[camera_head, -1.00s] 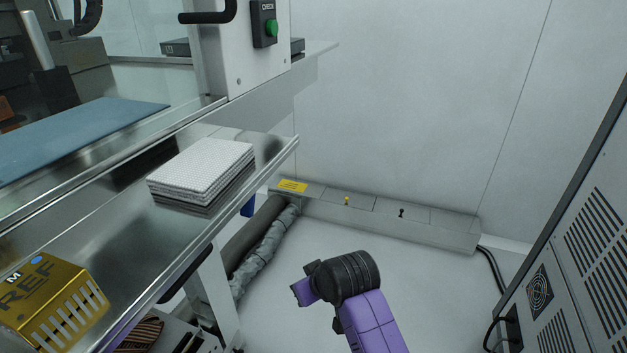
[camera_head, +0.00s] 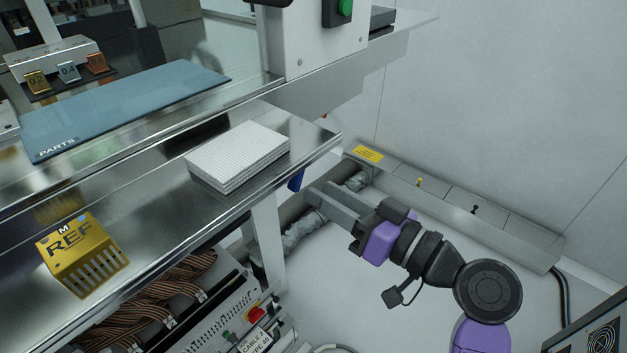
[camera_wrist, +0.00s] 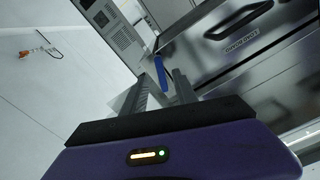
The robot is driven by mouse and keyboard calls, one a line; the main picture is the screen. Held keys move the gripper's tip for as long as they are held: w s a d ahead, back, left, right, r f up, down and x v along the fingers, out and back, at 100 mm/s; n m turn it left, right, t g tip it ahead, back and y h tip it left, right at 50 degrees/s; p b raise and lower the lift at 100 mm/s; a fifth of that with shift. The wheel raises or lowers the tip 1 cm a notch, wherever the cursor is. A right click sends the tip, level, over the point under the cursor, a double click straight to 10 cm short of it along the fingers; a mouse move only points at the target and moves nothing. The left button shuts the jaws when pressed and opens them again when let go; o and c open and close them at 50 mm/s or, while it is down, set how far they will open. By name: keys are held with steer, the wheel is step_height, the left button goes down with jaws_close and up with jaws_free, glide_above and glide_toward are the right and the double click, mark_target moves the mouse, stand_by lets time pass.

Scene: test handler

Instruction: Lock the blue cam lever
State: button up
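The blue cam lever (camera_head: 296,180) shows as a short blue piece pointing down below the right end of the steel shelf, partly hidden by the shelf. In the wrist view the blue lever (camera_wrist: 161,73) lies beyond my fingers, in line with the gap between them. My gripper (camera_head: 318,191) is just right of and slightly below the lever in the head view, fingers pointing toward it. In the wrist view my gripper (camera_wrist: 160,82) has its fingers apart with nothing held. I cannot tell the distance from fingertips to lever; no contact is clear.
The steel shelf (camera_head: 160,215) carries a white tray stack (camera_head: 238,155) and a yellow REF block (camera_head: 80,255). Grey hoses (camera_head: 303,228) and a low wall ledge (camera_head: 455,205) lie beyond the gripper. A vented cabinet (camera_head: 590,335) stands at lower right. Floor between is clear.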

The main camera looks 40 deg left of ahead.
mark_target(301, 181)
steer(key=shift+w+a, duration=0.15)
steer(key=shift+a, duration=2.15)
jaws_close()
